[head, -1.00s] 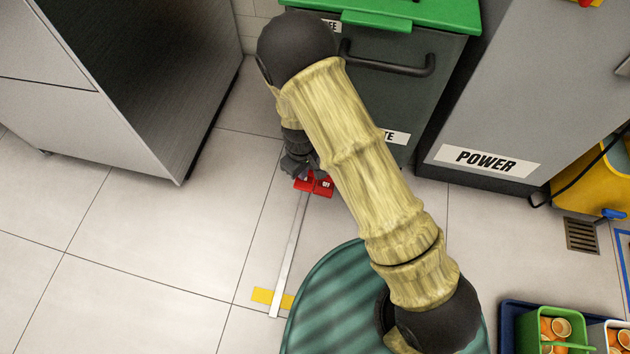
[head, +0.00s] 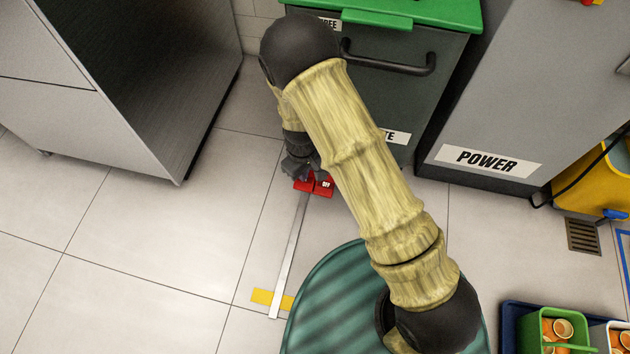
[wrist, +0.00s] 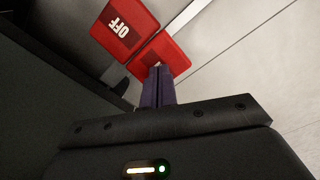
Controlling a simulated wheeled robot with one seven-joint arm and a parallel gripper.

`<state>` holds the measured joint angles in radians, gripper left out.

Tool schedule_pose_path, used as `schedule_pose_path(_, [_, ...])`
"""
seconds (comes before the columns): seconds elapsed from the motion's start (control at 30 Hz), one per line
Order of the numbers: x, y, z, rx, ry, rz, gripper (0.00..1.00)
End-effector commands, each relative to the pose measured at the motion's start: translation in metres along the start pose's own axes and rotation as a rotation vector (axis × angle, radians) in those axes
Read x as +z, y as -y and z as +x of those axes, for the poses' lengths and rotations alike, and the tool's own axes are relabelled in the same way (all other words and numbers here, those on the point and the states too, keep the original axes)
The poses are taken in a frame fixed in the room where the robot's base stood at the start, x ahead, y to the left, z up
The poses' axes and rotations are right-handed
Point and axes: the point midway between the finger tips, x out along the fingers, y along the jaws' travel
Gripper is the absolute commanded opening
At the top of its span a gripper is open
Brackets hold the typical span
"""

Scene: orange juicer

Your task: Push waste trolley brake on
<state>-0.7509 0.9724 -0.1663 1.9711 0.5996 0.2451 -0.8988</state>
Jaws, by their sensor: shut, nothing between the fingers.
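The waste trolley (head: 385,110) is a dark grey bin with a green lid at the top of the head view. Its red brake pedal (head: 325,188) sits low at its front, close to the floor. In the wrist view the pedal has two red plates: one marked OFF (wrist: 125,27), and a second plate (wrist: 166,52) beside it. My gripper (wrist: 158,75) is shut and empty. Its fingertips lie over the near edge of the second plate and appear to touch it; any label there is hidden. In the head view my gripper (head: 298,170) is at the pedal's left half.
A grey cabinet (head: 120,90) stands to the left and a grey POWER cabinet (head: 500,110) to the right. A metal strip (head: 290,255) and yellow tape (head: 262,296) lie on the floor. The tiled floor at left is clear. Crates with orange pieces (head: 555,330) are at lower right.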

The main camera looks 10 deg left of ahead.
Motion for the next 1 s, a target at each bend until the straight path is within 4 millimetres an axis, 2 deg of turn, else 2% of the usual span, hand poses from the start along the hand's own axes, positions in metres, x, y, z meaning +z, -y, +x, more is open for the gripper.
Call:
schedule_pose_path(0.63, [0.001, 0.0, 0.007, -0.001, 0.002, 0.001, 0.0])
schedule_pose_path(1.0, [0.001, 0.0, -0.015, 0.0, 0.001, 0.001, 0.0])
